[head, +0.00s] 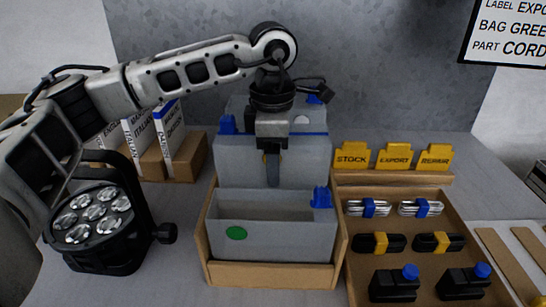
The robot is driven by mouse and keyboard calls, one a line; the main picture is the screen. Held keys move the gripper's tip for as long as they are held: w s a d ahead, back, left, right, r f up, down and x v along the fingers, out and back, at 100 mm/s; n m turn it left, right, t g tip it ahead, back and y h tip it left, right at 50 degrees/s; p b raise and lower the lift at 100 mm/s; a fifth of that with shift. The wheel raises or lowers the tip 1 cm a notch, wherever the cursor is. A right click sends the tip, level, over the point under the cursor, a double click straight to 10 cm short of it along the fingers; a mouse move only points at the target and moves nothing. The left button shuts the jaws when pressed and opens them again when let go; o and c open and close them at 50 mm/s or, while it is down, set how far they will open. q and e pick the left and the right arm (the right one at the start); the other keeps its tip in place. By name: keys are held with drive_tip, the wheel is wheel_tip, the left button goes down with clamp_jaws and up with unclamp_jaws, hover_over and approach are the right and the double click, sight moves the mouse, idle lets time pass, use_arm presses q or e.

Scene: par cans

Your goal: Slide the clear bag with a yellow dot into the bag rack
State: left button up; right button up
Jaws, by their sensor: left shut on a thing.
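My left gripper (272,165) points down at the middle clear bag (232,162) and is shut on its upper part. This bag has a blue zip line and a blue slider at its top left. A small yellow patch, seemingly its dot, shows beside the finger and is mostly hidden. The bag is upright, above and behind the front bag; its lower edge is hidden, so I cannot tell how deep it sits. The bag rack (270,275) is a tan open box below. My right gripper is not in view.
A green-dot bag (285,240) stands at the rack's front; a white-dot bag (315,118) is behind. A black par can (98,225) stands left. A tan tray (376,210) of cables, straps and clamps lies right, below yellow STOCK, EXPORT and REPAIR tags (393,157).

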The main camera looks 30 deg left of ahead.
use_arm(q)
drive_tip(key=shift+s+d+f, duration=0.1)
drive_tip(key=shift+s+f, duration=0.05)
drive_tip(key=shift+f, duration=0.3)
drive_tip(key=shift+s+d+f, duration=0.1)
drive_tip(key=shift+s+f, duration=0.05)
drive_tip(key=shift+f, duration=0.3)
drive_tip(key=o, duration=1)
drive_tip(key=shift+s+r, duration=0.1)
drive_tip(key=shift+a, duration=0.1)
drive_tip(key=shift+w+r, duration=0.2)
drive_tip(key=shift+r, duration=0.3)
drive_tip(key=r, duration=0.5)
drive_tip(key=r+p, duration=0.1)
drive_tip(key=r, duration=0.5)
drive_tip(key=r+p, duration=0.1)
drive_tip(key=r, duration=0.4)
drive_tip(key=shift+s+r, duration=0.25)
drive_tip(key=shift+s, duration=0.05)
